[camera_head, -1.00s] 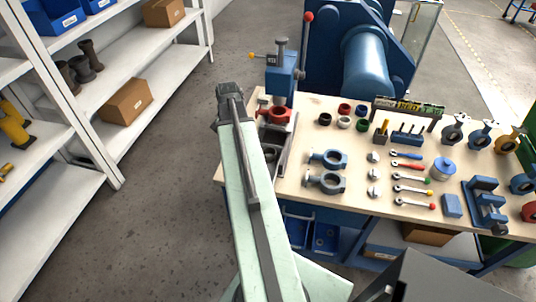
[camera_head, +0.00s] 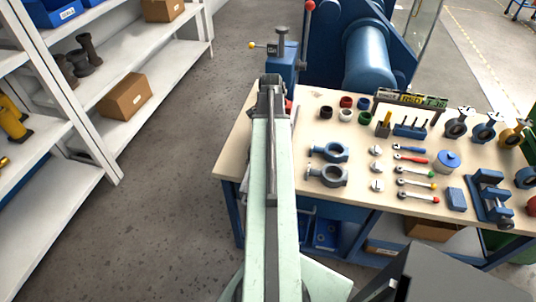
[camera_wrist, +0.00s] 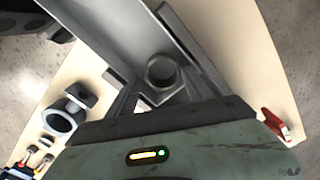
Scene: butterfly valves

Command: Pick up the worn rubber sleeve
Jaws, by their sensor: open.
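A dark grey ring (camera_wrist: 162,71), which looks like the worn rubber sleeve, lies in a grey metal tray (camera_wrist: 105,25) in the wrist view. I cannot be sure of its identity. My gripper (camera_head: 270,82) is over the left end of the workbench and hides the tray in the head view. In the wrist view its fingers are open, with the ring showing beyond and between them. The ring looks free of the fingers, but the gap is hard to judge.
The workbench (camera_head: 310,192) carries two grey-blue valve bodies (camera_head: 328,151), a row of wrenches (camera_head: 411,159) and several coloured sleeves (camera_head: 346,102). A blue press (camera_head: 281,66) stands behind my gripper. White shelves (camera_head: 150,60) are at left. A red part (camera_wrist: 278,125) shows at right in the wrist view.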

